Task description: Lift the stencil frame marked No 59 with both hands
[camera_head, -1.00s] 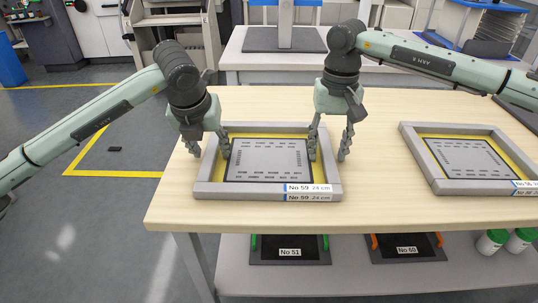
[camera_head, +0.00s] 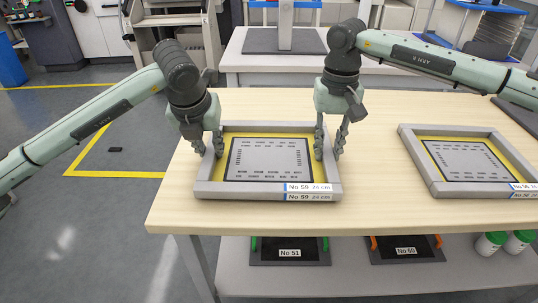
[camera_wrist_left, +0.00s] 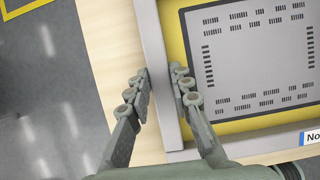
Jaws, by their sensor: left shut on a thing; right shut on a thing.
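The stencil frame No 59 (camera_head: 240,190) is a grey rectangular frame with a yellow inner border, a grey stencil sheet and No 59 labels on its near rail. It lies flat on the wooden table (camera_head: 390,200). My left gripper (camera_head: 207,148) is shut on its left rail, one finger outside and one inside. In the left wrist view, the left gripper (camera_wrist_left: 160,88) straddles the rail of the frame (camera_wrist_left: 158,50). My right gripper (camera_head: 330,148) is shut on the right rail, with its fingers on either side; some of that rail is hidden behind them.
A second similar stencil frame (camera_head: 437,188) lies to the right on the table, its label cut off. Bare table separates the two frames. Under the table, a shelf (camera_head: 350,280) holds items marked No 51 (camera_head: 290,253) and No 60 (camera_head: 405,250). Another bench (camera_head: 240,62) stands behind.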

